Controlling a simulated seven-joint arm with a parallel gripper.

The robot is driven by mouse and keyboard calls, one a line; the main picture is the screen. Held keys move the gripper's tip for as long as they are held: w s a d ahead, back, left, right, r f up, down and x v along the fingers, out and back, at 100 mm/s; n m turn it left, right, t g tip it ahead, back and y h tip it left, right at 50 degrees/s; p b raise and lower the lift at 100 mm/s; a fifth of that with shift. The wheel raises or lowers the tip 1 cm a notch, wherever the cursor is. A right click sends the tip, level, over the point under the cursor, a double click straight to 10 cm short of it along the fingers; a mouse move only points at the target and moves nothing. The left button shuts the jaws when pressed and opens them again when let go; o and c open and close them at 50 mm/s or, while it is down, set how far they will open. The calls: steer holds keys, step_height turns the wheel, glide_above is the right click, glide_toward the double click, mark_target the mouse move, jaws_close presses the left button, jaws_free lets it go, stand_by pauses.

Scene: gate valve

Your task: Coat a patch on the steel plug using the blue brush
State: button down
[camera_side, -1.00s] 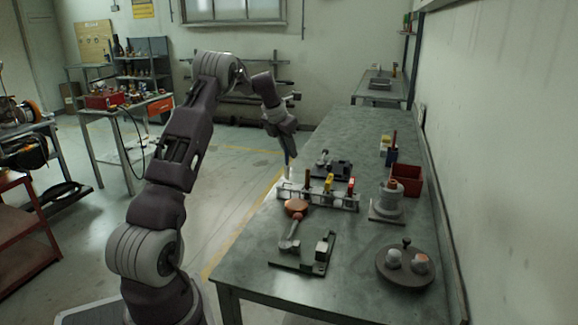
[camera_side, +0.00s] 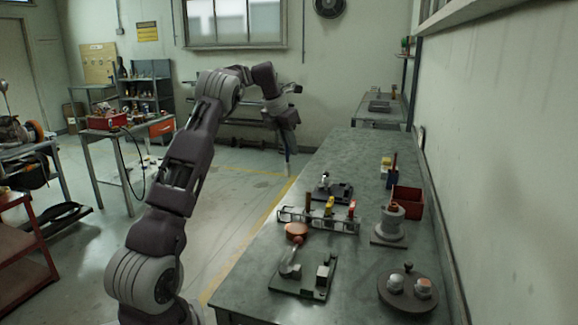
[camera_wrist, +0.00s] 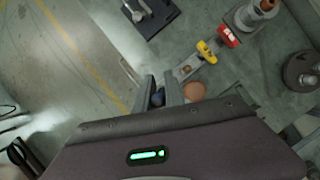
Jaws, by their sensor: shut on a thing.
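My gripper (camera_side: 288,148) is shut on the blue brush (camera_side: 288,160), held roughly upright at the far left edge of the bench, above the rack's level. In the wrist view, my gripper's fingers (camera_wrist: 161,88) close around its dark blue handle (camera_wrist: 157,99). A rack (camera_side: 335,226) on the bench holds a yellow-handled and a red-handled brush. A round dark tray (camera_side: 408,304) at the near right carries small grey metal pieces (camera_side: 396,282), one with an orange top (camera_side: 424,287). I cannot tell for sure which piece is the steel plug.
A grey flanged valve part (camera_side: 390,224) stands right of the rack, by a red bin (camera_side: 407,200). Bare bench shows between rack and tray.

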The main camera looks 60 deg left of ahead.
step_height(320, 180, up, 4)
steer(key=w+d+m+h, duration=0.15)
steer(key=w+d, duration=0.35)
steer(key=d, duration=0.6)
steer(key=w+d+m+h, duration=0.1)
steer(key=w+d+m, duration=0.25)
steer(key=d, duration=0.85)
steer(key=s+d+m+h, duration=0.1)
steer(key=d+m, duration=0.3)
steer(key=d, duration=1.5)
steer(key=shift+s+d+f, duration=0.9)
steer(key=shift+s+f, duration=0.7)
steer(key=shift+f, duration=4)
steer(key=w+a+r, duration=0.2)
steer(key=w+r, duration=0.1)
steer(key=r, duration=0.3)
steer(key=shift+w+r, duration=0.15)
steer(key=shift+r, duration=0.1)
